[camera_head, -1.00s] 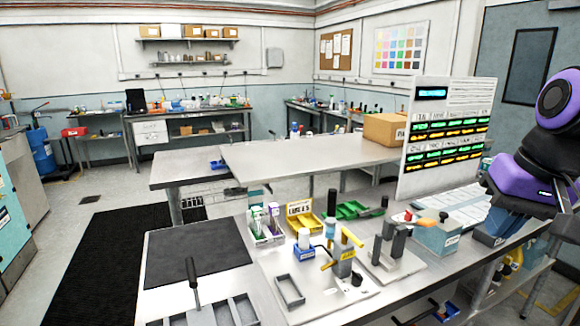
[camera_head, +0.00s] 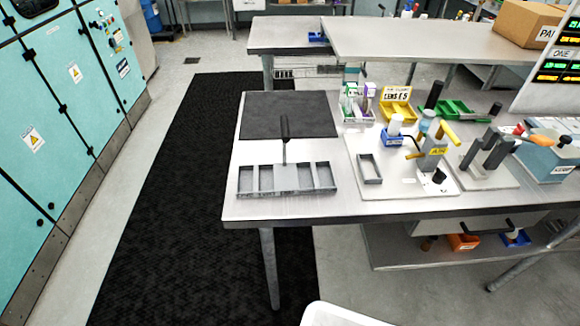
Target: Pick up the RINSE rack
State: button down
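A grey metal rack (camera_head: 285,178) with several open compartments and a tall dark upright handle lies near the front left of the steel bench (camera_head: 300,208). It is the only rack of this kind that I see, but no RINSE label on it can be read. The compartments look empty. My gripper is not in view.
A dark mat (camera_head: 288,108) lies behind the rack. To the right stand a white plate (camera_head: 403,188) with a fixture, a yellow bin (camera_head: 400,105), a green tray (camera_head: 456,108) and a blue-grey box (camera_head: 545,160). Black floor matting (camera_head: 180,200) runs along the bench's left side.

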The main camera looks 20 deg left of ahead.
aim_at(271, 180)
jog(key=k+j, duration=0.1)
jog(key=j, duration=0.35)
jog(key=k+j+z, duration=0.1)
jog(key=j, duration=0.3)
jog(key=k+j+z, duration=0.1)
jog(key=j, duration=0.35)
jog(key=k+j, duration=0.1)
jog(key=j, duration=0.35)
jog(key=k+j+z, duration=0.1)
jog(key=j, duration=0.3)
jog(key=k+j, duration=0.15)
jog(key=j, duration=0.25)
jog(key=k+j+z, duration=0.15)
jog(key=j, duration=0.25)
